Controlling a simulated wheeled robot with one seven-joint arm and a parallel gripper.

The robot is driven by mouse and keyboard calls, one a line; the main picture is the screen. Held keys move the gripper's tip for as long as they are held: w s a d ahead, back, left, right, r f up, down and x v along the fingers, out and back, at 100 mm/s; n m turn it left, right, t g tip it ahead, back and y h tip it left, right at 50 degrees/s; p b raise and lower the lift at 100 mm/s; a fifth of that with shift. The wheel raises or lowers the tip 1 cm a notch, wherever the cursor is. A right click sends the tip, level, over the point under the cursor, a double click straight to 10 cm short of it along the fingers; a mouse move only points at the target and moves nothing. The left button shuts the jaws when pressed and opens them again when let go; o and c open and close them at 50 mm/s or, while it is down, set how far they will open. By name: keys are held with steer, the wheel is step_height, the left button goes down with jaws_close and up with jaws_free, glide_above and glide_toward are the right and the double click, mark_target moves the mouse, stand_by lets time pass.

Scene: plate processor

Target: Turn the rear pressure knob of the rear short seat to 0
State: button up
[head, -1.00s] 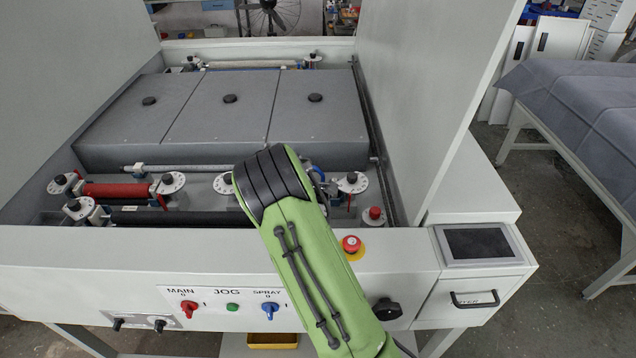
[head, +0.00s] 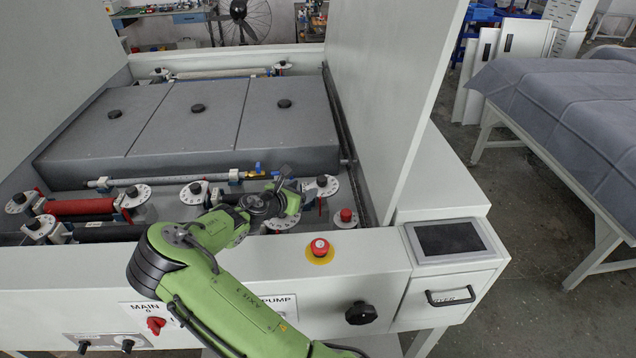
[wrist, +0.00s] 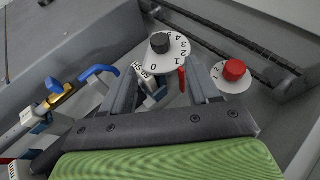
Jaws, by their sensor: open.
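A white numbered dial (wrist: 169,58) with a black knob (wrist: 161,42) lies just beyond my gripper in the wrist view. Its figures run from 0 at the lower left up to 4. I cannot make out which figure the knob is set to. It appears to be the dial (head: 323,187) right of my wrist in the head view. My gripper (wrist: 164,82) is open and empty. Its two grey fingers point at this dial, apart from the knob. In the head view my wrist covers part of the seats, and which seat this knob belongs to is not certain.
A red knob (wrist: 234,70) on another dial stands right of the fingers. A blue-handled valve (wrist: 97,73) lies to the left. Grey covers (head: 198,120) lie behind, and a tall white side panel (head: 395,90) rises at the right. A red roller (head: 80,207) lies far left.

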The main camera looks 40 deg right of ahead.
mark_target(320, 181)
steer(key=x, duration=1)
steer(key=shift+d+f, duration=0.2)
steer(key=shift+d, duration=0.15)
steer(key=c, duration=1)
steer(key=shift+r, duration=0.1)
steer(key=shift+c, duration=0.2)
